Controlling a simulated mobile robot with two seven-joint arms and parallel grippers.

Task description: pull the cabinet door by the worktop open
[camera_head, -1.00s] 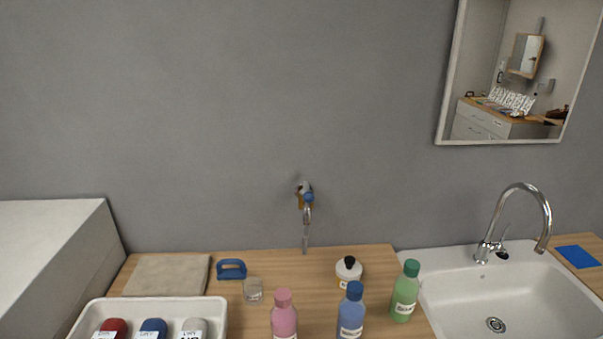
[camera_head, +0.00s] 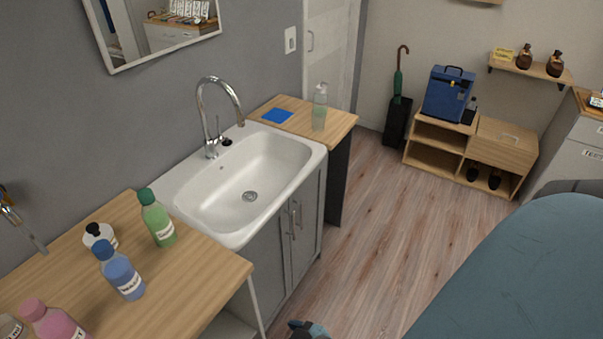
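The sink cabinet has grey doors (camera_head: 303,222) under the white basin, beside the wooden worktop (camera_head: 190,295). They look shut, and upright bar handles (camera_head: 296,217) show near where they meet. An open-fronted space with a pale shelf (camera_head: 232,326) shows under the worktop's right end. The rest of the front under the worktop is out of view. A small dark and blue piece is cut off at the bottom edge, apart from the doors in the picture. It may be part of my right gripper, but its fingers cannot be made out. My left gripper is out of view.
Green (camera_head: 158,218), blue (camera_head: 120,271) and pink (camera_head: 52,320) bottles stand on the worktop. A side counter (camera_head: 335,122) is past the sink (camera_head: 252,190). The wooden floor (camera_head: 365,240) before the cabinet is clear. A large teal-covered piece (camera_head: 520,270) fills the lower right.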

